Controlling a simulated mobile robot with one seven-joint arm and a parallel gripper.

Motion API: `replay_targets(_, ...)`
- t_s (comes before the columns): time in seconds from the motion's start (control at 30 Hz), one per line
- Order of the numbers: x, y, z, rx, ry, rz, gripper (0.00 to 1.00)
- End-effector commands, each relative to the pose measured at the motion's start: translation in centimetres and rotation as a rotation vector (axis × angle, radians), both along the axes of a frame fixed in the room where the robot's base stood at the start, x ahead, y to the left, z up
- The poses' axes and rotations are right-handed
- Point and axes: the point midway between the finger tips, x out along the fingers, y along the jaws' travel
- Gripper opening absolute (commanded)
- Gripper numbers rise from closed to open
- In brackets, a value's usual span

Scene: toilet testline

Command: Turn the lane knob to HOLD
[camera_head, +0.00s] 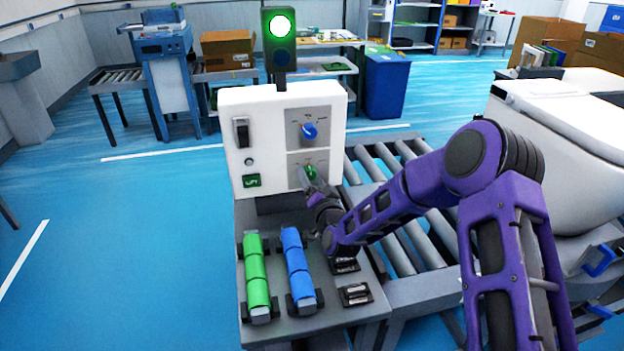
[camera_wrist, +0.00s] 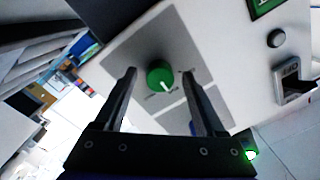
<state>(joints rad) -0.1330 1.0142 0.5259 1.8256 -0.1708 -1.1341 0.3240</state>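A white control box (camera_head: 235,105) carries a blue knob (camera_head: 309,131) on its upper panel and a green knob (camera_head: 311,172) on its lower panel. The lettering around both knobs is too small to read, so I cannot tell which is the lane knob. My gripper (camera_head: 313,181) is in front of the lower panel and partly hides the green knob. In the wrist view, my gripper (camera_wrist: 160,72) is open, with one finger on each side of the green knob (camera_wrist: 160,75) and visible gaps between. The knob's white pointer mark points down and slightly right in that view.
A signal lamp (camera_head: 280,27) glows green above the box. A black switch (camera_head: 241,132), a round button (camera_head: 249,161) and a green label (camera_head: 251,181) are at its left. Green rolls (camera_head: 256,275) and blue rolls (camera_head: 297,265) lie on the bench below. A roller conveyor (camera_head: 405,250) runs right.

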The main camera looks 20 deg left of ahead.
Motion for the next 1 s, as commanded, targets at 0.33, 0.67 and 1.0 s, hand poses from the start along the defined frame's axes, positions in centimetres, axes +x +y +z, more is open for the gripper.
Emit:
replay_targets(0.33,-0.02,-0.03,0.00,0.000,0.000,0.000,0.09)
replay_targets(0.67,-0.01,-0.05,-0.11,0.011,0.007,-0.001,0.00)
replay_targets(1.0,-0.01,-0.09,-0.54,0.152,0.091,-0.001,0.00)
